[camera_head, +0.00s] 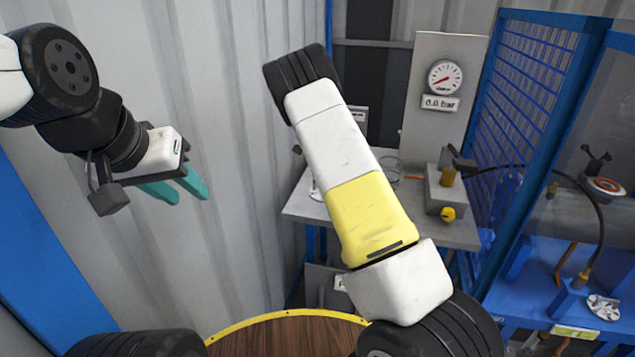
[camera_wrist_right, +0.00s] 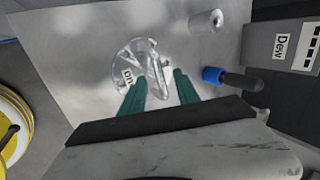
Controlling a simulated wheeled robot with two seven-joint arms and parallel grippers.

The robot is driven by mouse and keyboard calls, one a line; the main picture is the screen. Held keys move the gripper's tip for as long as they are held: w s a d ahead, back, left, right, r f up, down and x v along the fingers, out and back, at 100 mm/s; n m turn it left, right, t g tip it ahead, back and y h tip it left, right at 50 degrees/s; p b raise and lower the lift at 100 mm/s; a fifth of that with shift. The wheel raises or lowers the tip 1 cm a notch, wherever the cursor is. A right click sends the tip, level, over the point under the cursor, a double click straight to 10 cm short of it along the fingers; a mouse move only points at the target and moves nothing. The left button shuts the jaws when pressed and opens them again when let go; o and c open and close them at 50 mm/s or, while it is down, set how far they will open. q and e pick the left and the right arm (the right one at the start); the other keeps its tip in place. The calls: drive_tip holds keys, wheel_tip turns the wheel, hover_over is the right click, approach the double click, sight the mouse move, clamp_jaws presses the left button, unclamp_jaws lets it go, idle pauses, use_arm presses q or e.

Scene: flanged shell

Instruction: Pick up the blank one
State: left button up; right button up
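A shiny round metal piece (camera_wrist_right: 140,55) with a small white label, partly legible as "DN", lies on the grey metal bench top in the right wrist view. Its raised parts catch the light; I cannot tell whether it is the blank one. My right gripper (camera_wrist_right: 160,86) is open, with its teal fingertips apart over the near side of this piece. I cannot tell whether they touch it. In the head view the right gripper is hidden behind my own arm. My left gripper (camera_head: 187,195) is open and empty, in the air by the corrugated wall at the left.
The grey bench (camera_head: 455,232) carries a metal block with a yellow knob (camera_head: 448,213). A small metal cylinder (camera_wrist_right: 206,21), a blue-banded rod (camera_wrist_right: 213,75) and a box marked "Dew" (camera_wrist_right: 283,45) surround the piece. A blue mesh frame (camera_head: 528,75) stands right.

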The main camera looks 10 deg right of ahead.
drive_tip(key=shift+x, duration=1.3)
clamp_jaws()
drive_tip(key=shift+w+r, duration=0.1)
drive_tip(key=shift+r, duration=0.1)
idle(0.3)
